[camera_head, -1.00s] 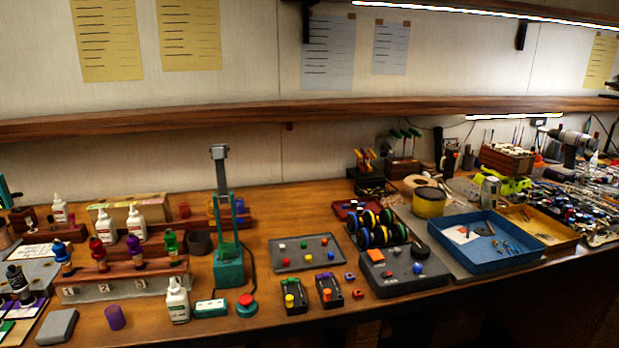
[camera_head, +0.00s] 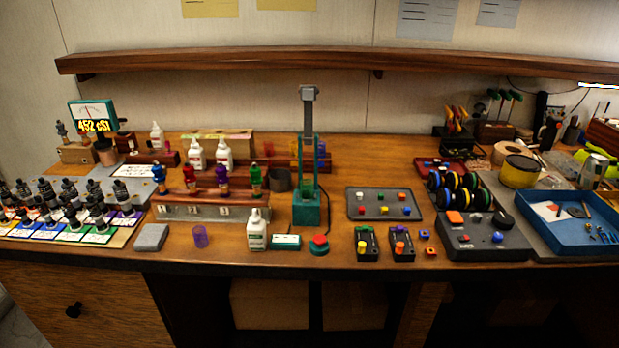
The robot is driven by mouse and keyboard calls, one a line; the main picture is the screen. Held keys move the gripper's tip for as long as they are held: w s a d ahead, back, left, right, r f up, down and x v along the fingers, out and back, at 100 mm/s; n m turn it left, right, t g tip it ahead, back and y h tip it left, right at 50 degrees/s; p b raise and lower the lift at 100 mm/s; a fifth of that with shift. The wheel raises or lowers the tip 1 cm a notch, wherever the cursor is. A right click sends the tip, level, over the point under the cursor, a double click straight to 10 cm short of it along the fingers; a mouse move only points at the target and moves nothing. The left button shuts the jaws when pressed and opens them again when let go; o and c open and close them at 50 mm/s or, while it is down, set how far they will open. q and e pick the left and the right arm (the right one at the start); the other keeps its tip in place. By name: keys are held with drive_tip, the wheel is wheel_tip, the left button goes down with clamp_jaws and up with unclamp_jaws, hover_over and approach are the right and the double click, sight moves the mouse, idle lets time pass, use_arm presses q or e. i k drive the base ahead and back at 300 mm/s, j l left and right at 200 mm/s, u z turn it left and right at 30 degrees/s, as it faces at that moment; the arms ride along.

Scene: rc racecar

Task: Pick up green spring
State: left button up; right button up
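I see no clearly recognisable green spring. A bright green patch (camera_head: 308,184) shows low inside the teal upright press (camera_head: 307,210); I cannot tell whether it is a spring. A green-bodied piece (camera_head: 255,180) stands at the right end of a wooden stand (camera_head: 178,213), beside blue, red and purple ones. Neither of my grippers is in view.
A white bottle (camera_head: 257,230), a teal box (camera_head: 286,241) and a red button (camera_head: 319,243) stand in front of the press. A grey tray (camera_head: 354,208) lies to its right, with a blue tray (camera_head: 562,236) farther right. Dark bottles (camera_head: 70,215) crowd the left end.

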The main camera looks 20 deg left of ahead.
sight(303, 184)
drive_tip(key=i+l, duration=1.05)
drive_tip(key=l, duration=0.25)
drive_tip(key=u, duration=1.2)
